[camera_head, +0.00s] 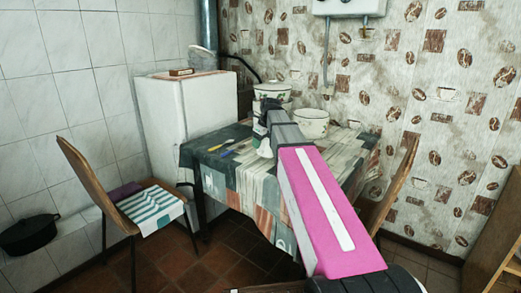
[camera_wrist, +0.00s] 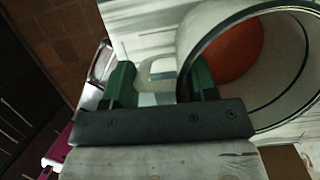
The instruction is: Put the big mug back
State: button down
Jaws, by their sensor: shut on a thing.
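The big mug (camera_wrist: 187,42) is white with a dark rim, and its open mouth faces the wrist camera on the right. A round orange-red area shows inside it. My gripper (camera_wrist: 162,82) has its green fingers either side of the pale curved handle, shut on it. In the head view my gripper (camera_head: 262,128) is above the table, partly hidden by my arm. I cannot clearly make out the mug there, nor tell whether it touches the table.
The table (camera_head: 215,160) has a patchwork cloth. A yellow-handled utensil (camera_head: 228,153) lies at its left. Enamel pots stand at the back, one floral (camera_head: 270,91) and one pale (camera_head: 312,124). Chairs flank the table, left (camera_head: 90,180) and right (camera_head: 398,185). A white fridge (camera_head: 185,115) stands behind.

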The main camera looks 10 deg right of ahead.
aim_at(261, 152)
jog(key=shift+f, duration=1.6)
jog(key=shift+c, duration=2.1)
grip_release()
jog(key=shift+f, duration=0.1)
jog(key=v, duration=1.2)
